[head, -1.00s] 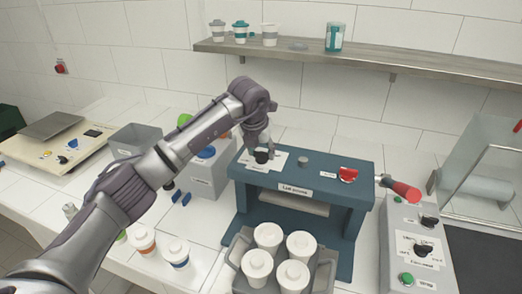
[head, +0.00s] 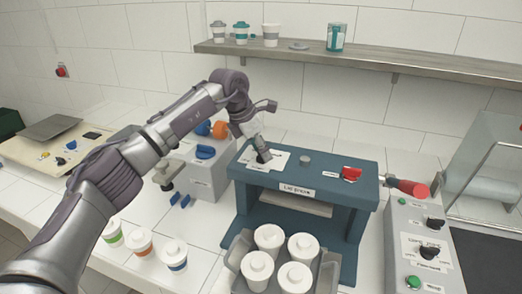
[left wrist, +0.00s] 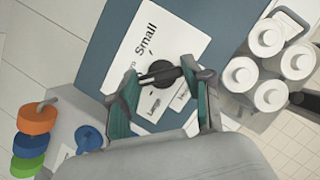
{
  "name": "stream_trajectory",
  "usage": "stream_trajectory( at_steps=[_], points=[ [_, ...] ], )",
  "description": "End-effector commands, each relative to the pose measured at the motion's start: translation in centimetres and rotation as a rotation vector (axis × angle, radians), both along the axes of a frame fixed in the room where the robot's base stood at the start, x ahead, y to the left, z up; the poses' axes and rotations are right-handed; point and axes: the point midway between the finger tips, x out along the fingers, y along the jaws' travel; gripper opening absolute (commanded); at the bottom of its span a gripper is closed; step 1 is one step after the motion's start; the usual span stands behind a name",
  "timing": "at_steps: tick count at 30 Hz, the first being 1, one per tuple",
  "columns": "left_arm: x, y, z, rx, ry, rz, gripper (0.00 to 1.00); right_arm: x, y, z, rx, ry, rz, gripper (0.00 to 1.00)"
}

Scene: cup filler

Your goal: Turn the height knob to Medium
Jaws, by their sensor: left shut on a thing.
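The height knob (left wrist: 160,72) is black, on a white label plate (left wrist: 140,38) on top of the blue lid press (head: 330,177). In the left wrist view, "Small" is printed above the knob and "Large" below it. Other lettering is partly hidden, and I cannot read Medium. My left gripper (left wrist: 163,77) has its fingers on either side of the knob and is shut on it. In the head view the left gripper (head: 262,153) comes down tilted onto the knob and hides most of it. I cannot read the knob's setting. My right gripper is not in view.
A red knob (head: 352,174) and a grey knob (head: 305,159) sit on the press. A grey crate of lidded white cups (head: 270,237) stands in front. A control box (head: 425,245) is at the right, and a grey dispenser (head: 208,178) with coloured knobs is behind my arm.

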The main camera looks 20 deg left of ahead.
Motion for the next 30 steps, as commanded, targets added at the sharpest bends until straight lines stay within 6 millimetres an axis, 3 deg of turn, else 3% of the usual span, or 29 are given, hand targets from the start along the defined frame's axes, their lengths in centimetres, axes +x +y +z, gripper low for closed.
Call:
stream_trajectory(
  at_steps=[12, 30],
  points=[
    [0.16, 0.06, 0.22, 0.000, -0.004, -0.232, 0.15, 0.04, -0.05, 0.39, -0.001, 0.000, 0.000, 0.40],
    [0.16, 0.05, 0.15, 0.002, -0.004, -0.281, 0.15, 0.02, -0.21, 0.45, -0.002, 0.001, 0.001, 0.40]
  ],
)
